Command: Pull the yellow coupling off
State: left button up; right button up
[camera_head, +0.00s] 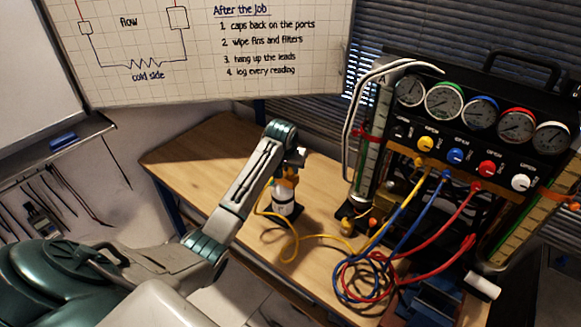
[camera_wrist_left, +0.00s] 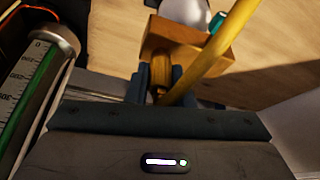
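In the wrist view the yellow coupling (camera_wrist_left: 160,72) is between the two dark fingers of my left gripper (camera_wrist_left: 160,78), with no gap that I can make out on either side. It meets an orange-brown block (camera_wrist_left: 192,40). A yellow hose (camera_wrist_left: 218,62) runs diagonally past the right finger. In the head view my left gripper (camera_head: 294,160) is over the white bottle (camera_head: 283,196) on the table, at the orange fitting on its top. The coupling is too small and covered to make out there. My right gripper is not in view.
The gauge rig (camera_head: 485,120) stands to the right, with a graduated tube (camera_head: 370,150) on its left side. Yellow, blue (camera_head: 432,215) and red (camera_head: 455,220) hoses coil on the table (camera_head: 215,150) in front. The table's back left is clear. A whiteboard (camera_head: 215,60) hangs behind.

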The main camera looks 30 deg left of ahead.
pick_arm(q)
grip_shut()
jog(key=shift+r, duration=0.25)
jog(key=shift+r, duration=2.45)
